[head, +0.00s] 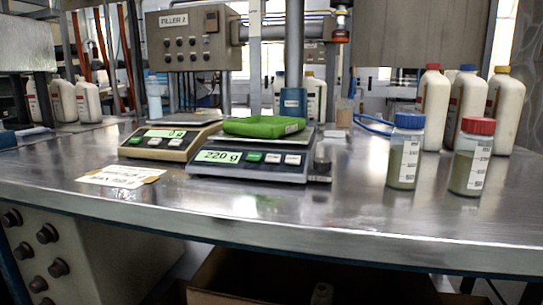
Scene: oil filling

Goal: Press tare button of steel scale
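The steel scale (243,175), grey with a dark front, stands on the metal table right of a beige scale. Its lit display (218,156) reads 220 g. A green button (253,157) and two pale buttons (282,159) sit in a row right of the display; their labels are too small to read, so I cannot tell which is tare. Neither of my grippers is in view, and nothing covers the buttons.
The beige scale (165,147) is close on the left, near a paper sheet (121,175). A small metal weight (322,160) stands at the steel scale's right. Blue-capped (405,152) and red-capped jars (471,158) stand further right. The table front is clear.

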